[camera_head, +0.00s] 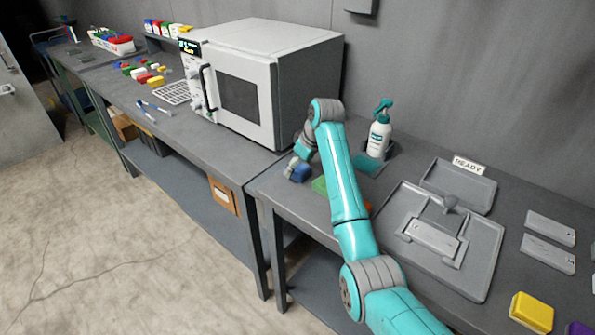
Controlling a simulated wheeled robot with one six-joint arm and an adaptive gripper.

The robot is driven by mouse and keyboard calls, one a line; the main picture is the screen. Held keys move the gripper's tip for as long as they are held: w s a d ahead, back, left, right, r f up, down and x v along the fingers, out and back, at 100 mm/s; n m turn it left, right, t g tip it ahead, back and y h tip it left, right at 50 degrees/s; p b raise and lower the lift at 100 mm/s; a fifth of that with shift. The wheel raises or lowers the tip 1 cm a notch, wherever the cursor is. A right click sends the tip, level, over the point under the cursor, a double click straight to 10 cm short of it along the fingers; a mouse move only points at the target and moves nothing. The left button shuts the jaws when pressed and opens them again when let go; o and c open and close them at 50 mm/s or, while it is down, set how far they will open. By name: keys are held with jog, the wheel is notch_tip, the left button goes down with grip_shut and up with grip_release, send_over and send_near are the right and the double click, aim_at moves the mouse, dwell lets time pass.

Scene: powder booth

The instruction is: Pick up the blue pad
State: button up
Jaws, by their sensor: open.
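The blue pad (301,173) lies on the grey bench near its left end, partly hidden by my gripper. My gripper (291,171) is open, reaching down at the left side of the pad. The view is too small to tell whether the fingers touch the pad or stand around it. My teal arm crosses the bench from the lower right.
A green pad (320,186) lies just right of the blue one, partly behind my arm. An oven (262,85) stands close behind to the left. A spray bottle (379,135), a tray with a handled block (478,270) and a yellow pad (531,311) are to the right.

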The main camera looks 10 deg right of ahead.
jog(key=shift+w+a+f, duration=0.1)
jog(key=shift+w+f, duration=0.05)
jog(key=shift+f, duration=0.35)
jog(key=c, duration=1.1)
jog(key=shift+r, duration=0.1)
jog(key=shift+c, duration=0.2)
